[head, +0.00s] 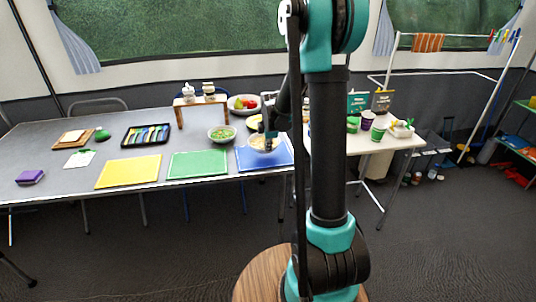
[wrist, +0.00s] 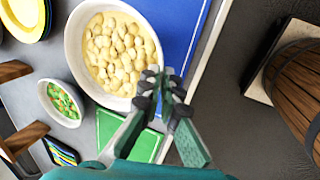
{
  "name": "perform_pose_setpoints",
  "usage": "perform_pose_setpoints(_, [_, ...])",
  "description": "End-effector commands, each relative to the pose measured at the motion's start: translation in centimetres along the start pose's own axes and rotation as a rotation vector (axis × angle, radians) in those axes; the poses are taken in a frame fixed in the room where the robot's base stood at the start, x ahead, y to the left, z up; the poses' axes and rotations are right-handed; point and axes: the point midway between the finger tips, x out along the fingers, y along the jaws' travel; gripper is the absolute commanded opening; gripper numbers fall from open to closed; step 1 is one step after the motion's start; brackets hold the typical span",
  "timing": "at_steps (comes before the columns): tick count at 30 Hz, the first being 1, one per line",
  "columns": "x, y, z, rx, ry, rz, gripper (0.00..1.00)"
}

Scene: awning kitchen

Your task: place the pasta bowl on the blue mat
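The pasta bowl (wrist: 76,42) is white and full of pale pasta; it fills the upper left of the wrist view. In the head view the bowl (head: 262,145) shows over the back part of the blue mat (head: 268,164). The blue mat (wrist: 180,32) also shows beside the bowl in the wrist view. My gripper (wrist: 163,76) has its fingertips close together at the bowl's rim, and looks shut on it. In the head view my gripper (head: 268,138) points down at the bowl. I cannot tell whether the bowl's base touches the mat.
A green mat (head: 198,164) and a yellow mat (head: 129,172) lie to the left. A bowl of green and orange food (head: 221,133) stands close by, with a yellow plate (head: 254,122) behind. The table's front edge runs just in front of the mats.

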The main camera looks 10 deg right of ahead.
Motion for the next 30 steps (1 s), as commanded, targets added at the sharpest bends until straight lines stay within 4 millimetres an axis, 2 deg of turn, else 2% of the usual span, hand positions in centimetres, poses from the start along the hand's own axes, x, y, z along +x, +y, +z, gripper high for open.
perform_pose_setpoints(7, [2.9,-0.8,0.0,0.000,0.000,0.001,0.00])
perform_pose_setpoints(19, [3.3,-1.0,0.0,0.000,0.000,0.000,0.00])
perform_pose_setpoints(24, [3.3,-1.0,0.0,0.000,0.000,0.000,0.24])
perform_pose_setpoints(30, [3.3,-1.0,0.0,0.000,0.000,0.000,0.26])
